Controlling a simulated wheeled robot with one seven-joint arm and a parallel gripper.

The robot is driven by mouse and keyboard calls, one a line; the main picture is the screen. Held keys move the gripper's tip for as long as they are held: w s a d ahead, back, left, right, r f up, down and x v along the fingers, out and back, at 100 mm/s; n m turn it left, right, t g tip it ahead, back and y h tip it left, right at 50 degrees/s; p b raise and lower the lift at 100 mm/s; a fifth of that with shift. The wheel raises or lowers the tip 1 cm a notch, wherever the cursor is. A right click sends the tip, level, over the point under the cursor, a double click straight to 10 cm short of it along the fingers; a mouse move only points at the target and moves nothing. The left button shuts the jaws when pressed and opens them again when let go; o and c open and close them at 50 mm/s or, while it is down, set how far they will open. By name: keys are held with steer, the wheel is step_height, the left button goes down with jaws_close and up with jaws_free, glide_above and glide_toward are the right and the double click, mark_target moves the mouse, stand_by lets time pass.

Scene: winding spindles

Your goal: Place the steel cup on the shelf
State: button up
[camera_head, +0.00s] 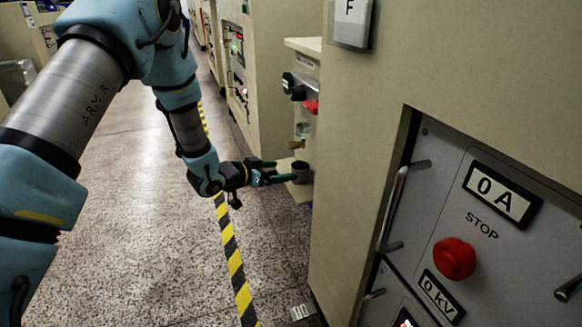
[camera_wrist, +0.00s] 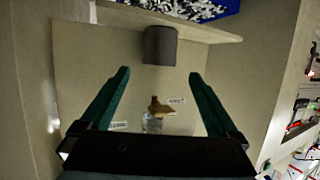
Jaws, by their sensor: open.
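The steel cup (camera_head: 302,170) is a small dark grey cylinder standing on the pale shelf (camera_head: 301,192) at the side of a beige cabinet. In the wrist view, which shows the scene upside down, the cup (camera_wrist: 160,46) sits against the shelf board (camera_wrist: 208,31) at top centre. My gripper (camera_head: 285,170) reaches toward the cup from the left at about its height. Its two green fingers are spread wide and empty. In the wrist view, the cup lies centred between and just beyond the fingertips of my gripper (camera_wrist: 159,74); neither finger visibly touches it.
A clear bottle (camera_wrist: 153,125) with a brown piece (camera_wrist: 160,106) is on the cabinet wall above the shelf. A red part (camera_head: 311,107) projects higher up. A large beige cabinet (camera_head: 360,150) stands close on the right. The speckled floor (camera_head: 150,220) at left is open.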

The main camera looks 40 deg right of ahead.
steer(key=shift+v, duration=2.3)
steer(key=w+a+r+n+t+y, duration=0.25)
steer(key=w+a, duration=0.25)
steer(key=a, duration=0.4)
steer(key=w+a+r+n+t+y, duration=0.2)
steer(key=w+a+n+y, duration=0.15)
steer(key=a, duration=0.55)
steer(key=w+a+r+n+t+y, duration=0.25)
steer(key=w+a+y, duration=0.2)
steer(key=a, duration=0.55)
steer(key=s+a+r+n+g+y, duration=0.1)
steer(key=s+a+r+n+g, duration=0.1)
steer(key=s+a+n, duration=0.2)
steer(key=s+a+r+n+g+y, duration=0.2)
steer(key=s+a, duration=0.8)
steer(key=a, duration=0.5)
steer(key=shift+s+a+n+g, duration=0.3)
steer(key=shift+s+n+g, duration=0.1)
steer(key=shift+n+g, duration=0.55)
steer(key=shift+p, duration=0.35)
